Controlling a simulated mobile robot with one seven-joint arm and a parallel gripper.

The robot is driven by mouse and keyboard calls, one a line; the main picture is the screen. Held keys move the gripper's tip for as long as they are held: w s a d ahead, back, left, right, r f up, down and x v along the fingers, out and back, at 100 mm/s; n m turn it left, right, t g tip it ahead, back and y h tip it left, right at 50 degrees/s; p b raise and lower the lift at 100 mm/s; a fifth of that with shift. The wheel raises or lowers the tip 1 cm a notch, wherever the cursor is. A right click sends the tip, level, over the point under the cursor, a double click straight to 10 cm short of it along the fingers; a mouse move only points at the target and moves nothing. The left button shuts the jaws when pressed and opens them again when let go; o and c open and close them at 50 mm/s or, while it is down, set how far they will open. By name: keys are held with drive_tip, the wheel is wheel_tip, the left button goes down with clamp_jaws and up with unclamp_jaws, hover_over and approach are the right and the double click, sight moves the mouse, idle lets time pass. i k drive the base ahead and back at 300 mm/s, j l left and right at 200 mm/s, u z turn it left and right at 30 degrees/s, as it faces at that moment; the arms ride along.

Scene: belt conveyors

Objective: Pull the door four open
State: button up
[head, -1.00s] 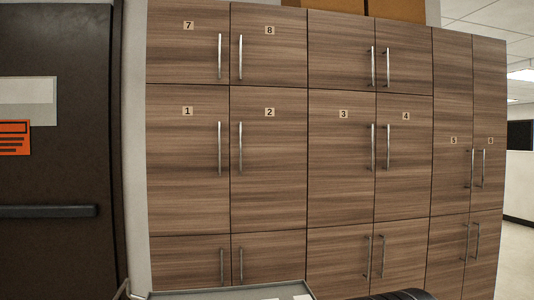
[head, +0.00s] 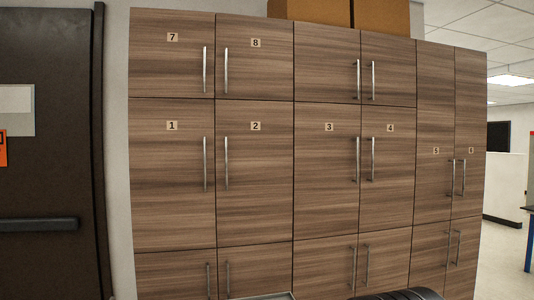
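Door four (head: 390,190) is a brown wood-grain cabinet door with a small "4" label near its top. It is shut. Its vertical metal bar handle (head: 372,159) is on its left edge, close beside the handle of door three (head: 326,185). My gripper is not in view, so I cannot see its state.
Other shut doors with bar handles surround door four, including doors five (head: 434,185) and one (head: 172,185). Cardboard boxes (head: 383,17) sit on top of the cabinet. A dark door with a push bar (head: 38,225) stands at left. Open floor (head: 505,250) shows at right.

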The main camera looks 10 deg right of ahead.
sight(388, 136)
drive_tip(key=i+l+z, duration=0.1)
drive_tip(key=z, duration=0.35)
drive_tip(key=i+z, duration=0.45)
drive_tip(key=i+l+z, duration=0.15)
drive_tip(key=i+z, duration=0.15)
drive_tip(key=z, duration=0.15)
drive_tip(key=i+z, duration=0.3)
drive_tip(key=z, duration=0.15)
drive_tip(key=i+z, duration=0.4)
drive_tip(key=i+u, duration=0.1)
drive_tip(key=i, duration=0.65)
drive_tip(key=i+l, duration=0.1)
drive_tip(key=i, duration=0.65)
drive_tip(key=i+l+u, duration=0.1)
drive_tip(key=i+u, duration=0.2)
drive_tip(key=i, duration=0.2)
drive_tip(key=i+l+u, duration=0.3)
drive_tip(key=i, duration=0.25)
drive_tip(key=j, duration=0.1)
